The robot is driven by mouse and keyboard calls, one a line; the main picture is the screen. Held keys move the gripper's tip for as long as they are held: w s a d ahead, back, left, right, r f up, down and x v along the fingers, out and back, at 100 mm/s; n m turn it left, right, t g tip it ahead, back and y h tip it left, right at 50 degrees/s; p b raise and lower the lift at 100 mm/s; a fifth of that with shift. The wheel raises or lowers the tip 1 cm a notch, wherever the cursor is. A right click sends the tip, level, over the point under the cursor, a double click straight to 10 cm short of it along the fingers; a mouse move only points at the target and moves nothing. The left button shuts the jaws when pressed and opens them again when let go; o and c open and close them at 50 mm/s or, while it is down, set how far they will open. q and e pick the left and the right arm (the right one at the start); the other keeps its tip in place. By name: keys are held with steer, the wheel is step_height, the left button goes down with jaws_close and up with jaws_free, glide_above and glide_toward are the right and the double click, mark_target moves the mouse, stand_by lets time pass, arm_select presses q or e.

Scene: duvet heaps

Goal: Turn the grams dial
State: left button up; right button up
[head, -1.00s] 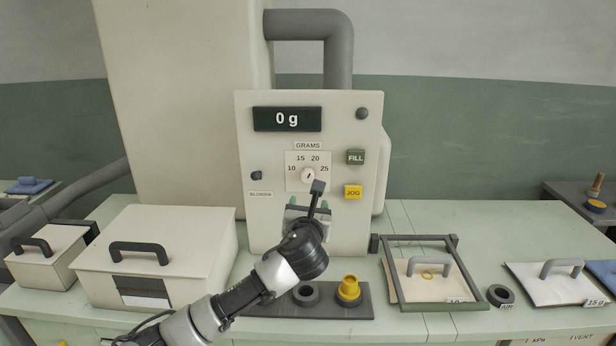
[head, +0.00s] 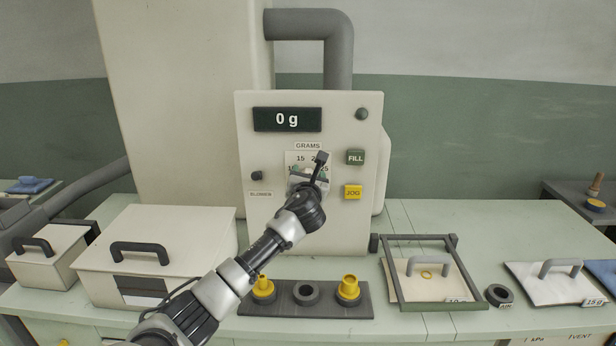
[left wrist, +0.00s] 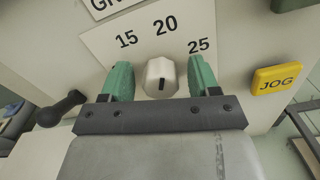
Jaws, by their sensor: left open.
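My left gripper (left wrist: 161,84) is open, with one green fingertip on each side of the dial and a gap on both sides. In the head view my left gripper (head: 310,176) is in front of the dial plate and hides the dial. The display (head: 287,119) above reads 0 g. My right gripper does not show.
A green FILL button (head: 355,157) and a yellow JOG button (head: 353,192) are right of the dial. A dark blower knob (head: 256,175) is left of it. Below, a dark tray (head: 327,307) holds yellow nozzles. A lidded box (head: 190,235) stands at left, a frame (head: 391,275) at right.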

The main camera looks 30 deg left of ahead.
arm_select(q)
steer(key=shift+c, duration=0.4)
steer(key=c, duration=0.8)
steer(key=shift+c, duration=0.2)
